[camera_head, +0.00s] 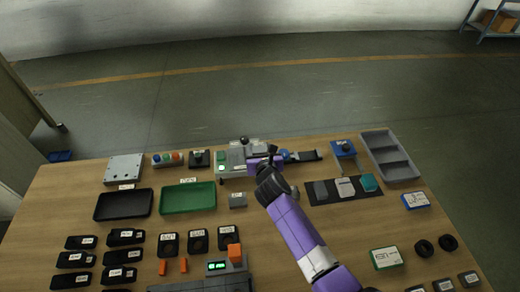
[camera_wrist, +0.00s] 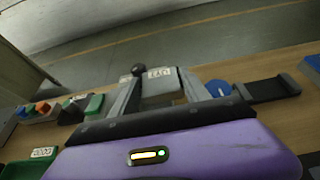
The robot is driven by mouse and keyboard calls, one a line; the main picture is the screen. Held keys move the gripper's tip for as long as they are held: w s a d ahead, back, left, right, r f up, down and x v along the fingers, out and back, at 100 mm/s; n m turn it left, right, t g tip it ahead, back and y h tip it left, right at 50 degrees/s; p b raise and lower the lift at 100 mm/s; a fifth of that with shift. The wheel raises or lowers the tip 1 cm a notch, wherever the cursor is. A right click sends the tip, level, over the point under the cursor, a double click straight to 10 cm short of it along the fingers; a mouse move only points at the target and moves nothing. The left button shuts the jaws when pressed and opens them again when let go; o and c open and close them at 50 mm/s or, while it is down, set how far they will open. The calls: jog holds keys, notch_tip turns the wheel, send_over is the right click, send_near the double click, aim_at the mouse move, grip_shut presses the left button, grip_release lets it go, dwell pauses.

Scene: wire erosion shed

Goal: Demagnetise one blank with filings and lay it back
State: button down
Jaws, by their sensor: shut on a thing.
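My gripper (camera_head: 268,158) is over the far middle of the bench, at a green and grey device (camera_head: 236,160). In the wrist view its two grey fingers (camera_wrist: 160,95) are closed in on a grey piece, mostly hidden; I cannot tell whether this is a blank. A white label (camera_wrist: 161,73) and a black ball knob (camera_wrist: 138,70) show just beyond the fingers. A blue round part (camera_wrist: 218,88) and a dark flat bar (camera_wrist: 270,88) are right of them. An empty-looking green tray (camera_head: 188,197) and black tray (camera_head: 124,205) lie to the left.
Several labelled black blocks (camera_head: 126,237) stand at the front left. A dark mat (camera_head: 325,196) with small pieces, a blue stand (camera_head: 344,148) and a grey compartment tray (camera_head: 392,157) are at the right. Button boxes (camera_head: 167,159) are at the back left.

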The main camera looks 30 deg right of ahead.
aim_at(260, 151)
jog(key=shift+r+p, duration=2.8)
